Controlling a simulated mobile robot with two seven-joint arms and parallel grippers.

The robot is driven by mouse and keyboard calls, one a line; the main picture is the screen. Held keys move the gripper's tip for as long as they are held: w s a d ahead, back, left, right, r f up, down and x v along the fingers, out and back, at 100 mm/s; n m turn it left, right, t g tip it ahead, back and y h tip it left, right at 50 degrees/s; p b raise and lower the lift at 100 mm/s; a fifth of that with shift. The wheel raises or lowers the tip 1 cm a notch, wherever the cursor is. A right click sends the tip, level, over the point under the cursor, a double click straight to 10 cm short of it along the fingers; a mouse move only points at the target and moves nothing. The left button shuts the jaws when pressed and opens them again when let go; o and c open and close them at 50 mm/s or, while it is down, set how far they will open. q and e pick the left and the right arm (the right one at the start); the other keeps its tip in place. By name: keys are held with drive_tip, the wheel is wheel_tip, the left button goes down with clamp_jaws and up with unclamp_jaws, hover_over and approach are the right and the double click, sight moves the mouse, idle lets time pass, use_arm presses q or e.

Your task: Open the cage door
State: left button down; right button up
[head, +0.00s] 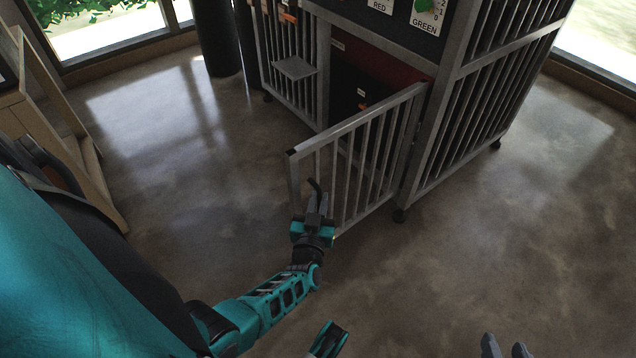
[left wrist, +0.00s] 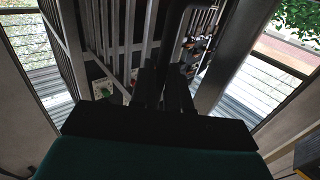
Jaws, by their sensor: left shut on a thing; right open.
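The cage door (head: 360,150) is a grey barred panel. It stands swung out from the cage (head: 440,130), hinged at the cage's front corner, with a dark opening (head: 352,92) behind it. My left gripper (head: 317,200) is at the door's free end, low on the bars, shut on a dark handle (head: 314,184) there. In the left wrist view its fingers (left wrist: 165,88) point at grey bars, and the grip itself is hard to make out. My right gripper (head: 505,347) is open and empty at the bottom edge of the head view, apart from the door.
A wooden frame (head: 50,120) stands at the left. A dark column (head: 215,38) is behind the cage's left side. A small shelf (head: 294,67) juts from the cage front. RED and GREEN signs (head: 425,16) are above. The floor (head: 185,150) left of the door is clear.

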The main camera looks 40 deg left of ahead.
use_arm(q)
drive_tip(key=shift+w+d+r, duration=0.15)
drive_tip(key=shift+w+d, duration=0.15)
drive_tip(key=shift+d, duration=0.25)
use_arm(e)
drive_tip(key=shift+s+d, duration=0.1)
drive_tip(key=shift+d, duration=0.15)
use_arm(q)
drive_tip(key=c, duration=1.3)
unclamp_jaws()
drive_tip(key=shift+s+a, duration=0.1)
drive_tip(key=shift+a, duration=0.05)
